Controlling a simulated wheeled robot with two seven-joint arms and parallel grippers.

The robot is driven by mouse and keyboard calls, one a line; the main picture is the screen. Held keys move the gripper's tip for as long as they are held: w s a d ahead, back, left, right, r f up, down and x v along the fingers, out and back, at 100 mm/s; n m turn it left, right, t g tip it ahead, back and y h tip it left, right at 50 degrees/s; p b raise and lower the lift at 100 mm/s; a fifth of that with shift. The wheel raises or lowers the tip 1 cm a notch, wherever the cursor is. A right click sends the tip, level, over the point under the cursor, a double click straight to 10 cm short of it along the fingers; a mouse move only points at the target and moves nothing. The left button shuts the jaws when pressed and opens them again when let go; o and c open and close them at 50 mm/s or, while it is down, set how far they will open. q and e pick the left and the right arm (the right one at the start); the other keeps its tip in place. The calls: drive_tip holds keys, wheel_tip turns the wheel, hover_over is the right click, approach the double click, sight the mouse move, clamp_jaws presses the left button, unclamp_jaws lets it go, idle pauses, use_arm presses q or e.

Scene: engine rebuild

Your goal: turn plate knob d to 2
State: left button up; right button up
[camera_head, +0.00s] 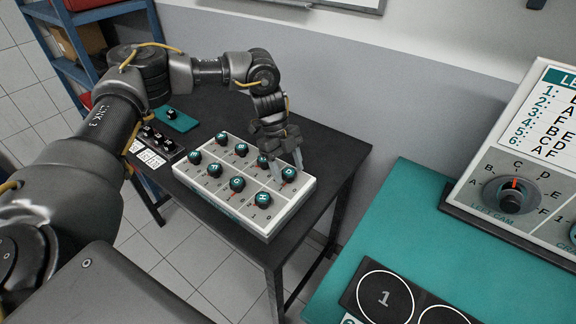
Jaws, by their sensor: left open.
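The knob plate (279,213), a pale box with two rows of black knobs with teal lettered caps, lies on the dark table. Knob D (289,175) is at the right end of its back row. My left gripper (286,164) is open and points down at knob D, with its fingers close around or just above it. I cannot tell whether they touch it. Knob D's pointer and scale are too small or covered to read. Knob C (262,161) is just left of the fingers and partly covered. My right gripper is not in view.
Knob H (262,199) stands in front of knob D. A small dark box with knobs (157,138) and a teal piece (180,121) lie left on the dark table (330,152). A teal table (385,220) at right bears a large dial panel (478,190).

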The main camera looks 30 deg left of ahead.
use_arm(q)
drive_tip(key=shift+f, duration=0.1)
drive_tip(key=c, duration=1)
drive_tip(key=shift+m, duration=0.3)
drive_tip(key=shift+m+g+p, duration=0.3)
drive_tip(key=shift+m+p, duration=0.05)
drive_tip(key=shift+m, duration=0.15)
drive_tip(key=m, duration=0.1)
drive_tip(key=m+g+y+p, duration=0.1)
drive_tip(key=m, duration=0.1)
drive_tip(key=shift+w+r, duration=0.15)
drive_tip(key=shift+r, duration=0.05)
drive_tip(key=m+y+p, duration=0.1)
drive_tip(key=m+p, duration=0.1)
drive_tip(key=m, duration=0.2)
drive_tip(key=shift+d+r+g, duration=0.1)
drive_tip(key=shift+g, duration=0.3)
drive_tip(key=shift+m+y+p, duration=0.6)
drive_tip(key=shift+m+p, duration=0.15)
drive_tip(key=shift+m, duration=0.75)
drive_tip(key=shift+w+g, duration=0.1)
drive_tip(key=shift+g, duration=0.2)
